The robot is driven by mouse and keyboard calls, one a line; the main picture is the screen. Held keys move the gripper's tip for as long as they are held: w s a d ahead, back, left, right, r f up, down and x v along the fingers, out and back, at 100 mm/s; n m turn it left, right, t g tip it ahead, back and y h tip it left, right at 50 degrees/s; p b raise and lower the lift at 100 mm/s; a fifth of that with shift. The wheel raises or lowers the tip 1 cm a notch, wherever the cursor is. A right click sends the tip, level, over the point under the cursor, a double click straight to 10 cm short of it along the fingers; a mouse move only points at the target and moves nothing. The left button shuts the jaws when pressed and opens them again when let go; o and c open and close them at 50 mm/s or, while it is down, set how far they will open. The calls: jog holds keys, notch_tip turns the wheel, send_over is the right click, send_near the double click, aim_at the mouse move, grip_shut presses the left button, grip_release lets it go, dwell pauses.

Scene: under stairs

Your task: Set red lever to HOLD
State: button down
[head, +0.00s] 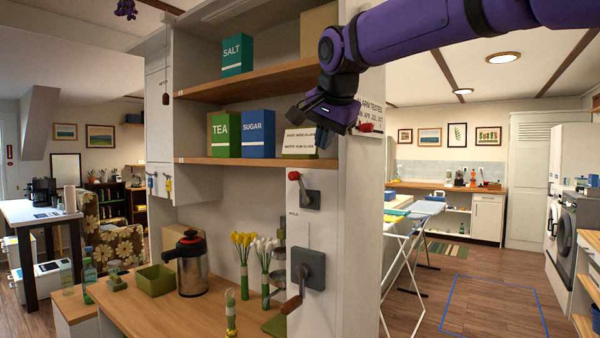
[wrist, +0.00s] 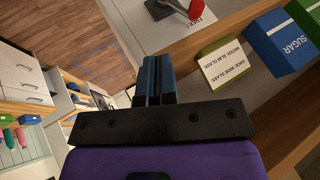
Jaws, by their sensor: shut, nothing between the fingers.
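The red lever has a red knob (head: 294,176) and sits on a dark grey square plate (head: 309,199) on the white post. Small lettering that seems to read HOLD (head: 293,214) is below it. In the wrist view the red knob (wrist: 205,11) is at the top edge, on a metal arm, beside a label reading FREE (wrist: 205,20). My gripper (head: 323,139) is above and slightly right of the lever in the head view, pointing down, apart from it. In the wrist view its blue fingers (wrist: 156,60) are together and empty.
A second grey plate (head: 309,268) with a brown-handled crank (head: 291,305) is below. A shelf with a sugar box (head: 258,133) and a glass-label box (head: 299,142) is close left of my gripper. The counter (head: 205,312) holds a flask and flower vases. An ironing board (head: 420,208) stands right.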

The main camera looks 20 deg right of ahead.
jog(key=shift+f, duration=0.1)
jog(key=w+a+f, duration=0.1)
jog(key=w+f, duration=0.6)
jog(key=w, duration=0.2)
jog(key=shift+w+a+f, duration=0.15)
jog(key=shift+w+a, duration=0.1)
jog(key=shift+a, duration=0.1)
